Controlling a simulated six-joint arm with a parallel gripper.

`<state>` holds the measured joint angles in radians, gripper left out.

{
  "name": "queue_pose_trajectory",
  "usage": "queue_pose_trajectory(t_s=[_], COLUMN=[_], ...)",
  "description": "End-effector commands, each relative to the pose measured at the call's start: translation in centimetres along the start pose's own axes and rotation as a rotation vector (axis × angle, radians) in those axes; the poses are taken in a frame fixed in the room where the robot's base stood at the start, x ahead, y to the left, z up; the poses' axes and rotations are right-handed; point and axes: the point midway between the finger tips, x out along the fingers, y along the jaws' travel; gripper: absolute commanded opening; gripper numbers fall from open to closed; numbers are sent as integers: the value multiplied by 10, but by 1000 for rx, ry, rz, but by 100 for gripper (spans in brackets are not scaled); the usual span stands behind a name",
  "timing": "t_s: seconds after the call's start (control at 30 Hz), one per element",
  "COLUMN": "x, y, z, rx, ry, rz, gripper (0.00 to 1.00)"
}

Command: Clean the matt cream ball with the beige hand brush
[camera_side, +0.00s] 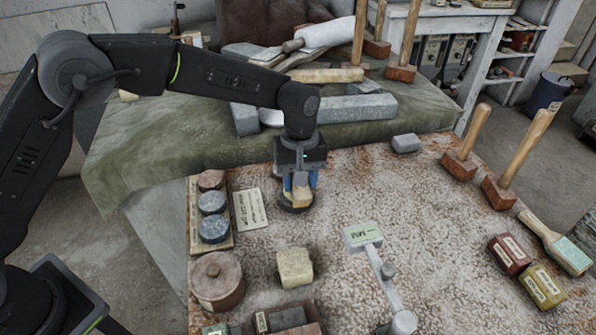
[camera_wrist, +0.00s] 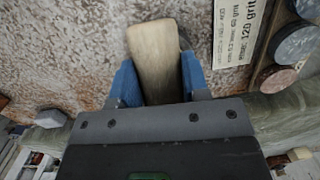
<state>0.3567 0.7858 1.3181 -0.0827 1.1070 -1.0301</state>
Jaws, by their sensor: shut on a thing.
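My gripper (camera_side: 299,183) points down over the speckled work surface (camera_side: 380,190), with its blue fingers shut on the beige hand brush (camera_side: 300,196). The brush also shows in the wrist view (camera_wrist: 155,62), as a pale, rounded block between the two fingers (camera_wrist: 158,85). A dark part shows below the brush in the side view, at or close above the surface; I cannot tell whether it touches. A pale rounded thing (camera_side: 270,118) is partly hidden behind my arm, among grey blocks. I cannot tell whether it is the matt cream ball. No ball shows clearly elsewhere.
A label card (camera_side: 250,209) and a rack of round pads (camera_side: 213,230) lie left of my gripper. A lidded brown pot (camera_side: 217,281) and a cream block (camera_side: 294,267) are nearer. A jointed stand (camera_side: 378,270) and upright mallets (camera_side: 468,145) are to the right.

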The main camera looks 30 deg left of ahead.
Motion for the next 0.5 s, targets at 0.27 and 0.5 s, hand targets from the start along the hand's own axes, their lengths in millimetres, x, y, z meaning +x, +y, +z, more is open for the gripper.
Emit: queue_pose_trajectory(t_s=[0.27,0.5], x=[4,2], y=[0,0], z=[8,6], rx=[-2,-2], ry=[0,0], rz=[0,0], gripper=[17,17])
